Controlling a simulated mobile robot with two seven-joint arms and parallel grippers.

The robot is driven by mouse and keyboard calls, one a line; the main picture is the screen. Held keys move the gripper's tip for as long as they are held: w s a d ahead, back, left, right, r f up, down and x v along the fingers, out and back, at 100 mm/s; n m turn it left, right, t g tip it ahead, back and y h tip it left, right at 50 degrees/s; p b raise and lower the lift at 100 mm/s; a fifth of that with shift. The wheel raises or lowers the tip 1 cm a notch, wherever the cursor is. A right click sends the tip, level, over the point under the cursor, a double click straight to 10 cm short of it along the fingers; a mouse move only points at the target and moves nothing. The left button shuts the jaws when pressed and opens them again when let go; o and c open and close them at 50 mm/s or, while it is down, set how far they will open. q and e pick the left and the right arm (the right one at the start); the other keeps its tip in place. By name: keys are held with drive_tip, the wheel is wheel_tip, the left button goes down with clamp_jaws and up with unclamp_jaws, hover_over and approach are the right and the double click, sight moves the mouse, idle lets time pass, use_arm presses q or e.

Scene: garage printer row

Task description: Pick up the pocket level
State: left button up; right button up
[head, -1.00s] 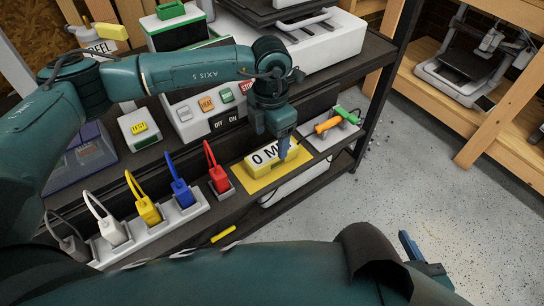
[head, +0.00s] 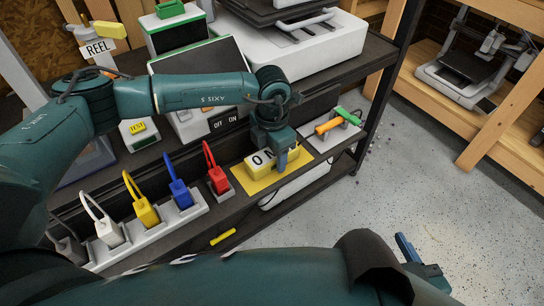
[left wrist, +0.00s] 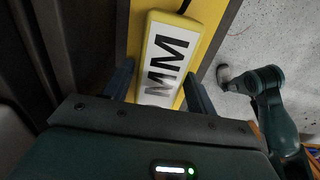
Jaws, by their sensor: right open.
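A yellow block (head: 290,157) with a white "0 MM" label lies on a yellow mat (head: 245,184) on the rack's shelf. A small plain yellow bar (head: 222,237) lies lower, near the front. I cannot tell for certain which is the pocket level. My left gripper (head: 283,164) points down at the block and hides part of its label. In the left wrist view my left gripper (left wrist: 160,92) has its fingers apart, one on each side of the block (left wrist: 168,52), with a gap visible on the left. My right gripper (head: 420,262) is open at the lower right, away from the shelf.
Red (head: 217,180), blue (head: 180,193), yellow and white plugs stand in a power strip (head: 185,219) left of the mat. A printer (head: 300,45) is above. The speckled floor is clear at right.

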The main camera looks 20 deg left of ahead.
use_arm(q)
drive_tip(key=shift+r, duration=0.1)
drive_tip(key=c, duration=0.9)
